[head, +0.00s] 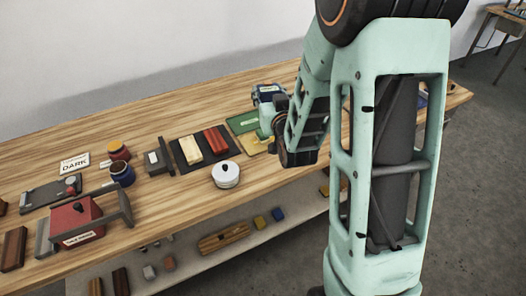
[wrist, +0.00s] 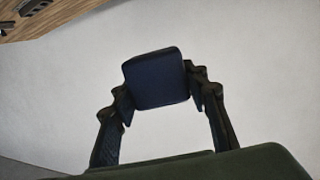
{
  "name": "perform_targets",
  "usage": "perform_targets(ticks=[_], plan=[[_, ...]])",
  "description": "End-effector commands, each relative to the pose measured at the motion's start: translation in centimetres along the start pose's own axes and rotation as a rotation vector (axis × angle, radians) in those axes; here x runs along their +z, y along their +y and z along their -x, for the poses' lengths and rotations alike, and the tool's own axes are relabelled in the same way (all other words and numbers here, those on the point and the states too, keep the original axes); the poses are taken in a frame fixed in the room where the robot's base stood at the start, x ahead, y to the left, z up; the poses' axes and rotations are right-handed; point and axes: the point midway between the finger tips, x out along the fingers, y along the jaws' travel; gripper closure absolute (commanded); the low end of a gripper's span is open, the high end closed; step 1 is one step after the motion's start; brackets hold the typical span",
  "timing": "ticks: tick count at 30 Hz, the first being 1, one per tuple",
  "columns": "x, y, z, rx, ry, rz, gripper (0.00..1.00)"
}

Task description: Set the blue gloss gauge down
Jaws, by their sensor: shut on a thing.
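The blue gloss gauge is a dark blue, rounded square block (wrist: 156,78) in the wrist view. My gripper (wrist: 160,88) is shut on it, with one finger against each side. Pale wall fills the view behind the block, and the table edge shows only in the upper left corner. In the head view my gripper (head: 267,95) is above the far side of the table, partly hidden by my wrist. The gauge shows there only as a small bluish patch, too small to make out clearly.
The wooden table (head: 150,105) holds a dark tray (head: 190,163) with cream and red blocks, a green mat (head: 240,123), a yellow mat (head: 258,147), a white lidded pot (head: 226,175), jars (head: 121,174), a red box (head: 76,220) and a DARK card (head: 74,163). The back left strip is bare.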

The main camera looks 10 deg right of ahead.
Motion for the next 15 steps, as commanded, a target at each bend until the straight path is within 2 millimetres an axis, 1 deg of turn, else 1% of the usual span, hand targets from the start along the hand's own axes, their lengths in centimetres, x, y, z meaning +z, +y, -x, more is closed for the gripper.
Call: perform_targets(ticks=[1, 6, 8, 11, 15], plan=[[1.4, 0.0, 0.0, -0.010, -0.007, 0.001, 0.93], [6.0, -0.8, 0.7, -0.069, -0.010, 0.010, 0.93], [7.5, -1.1, 1.2, -0.092, -0.009, 0.013, 0.93], [10.0, -1.7, 2.1, -0.130, -0.009, 0.018, 0.93], [13.3, -2.7, 3.8, -0.184, -0.009, 0.026, 0.93]])
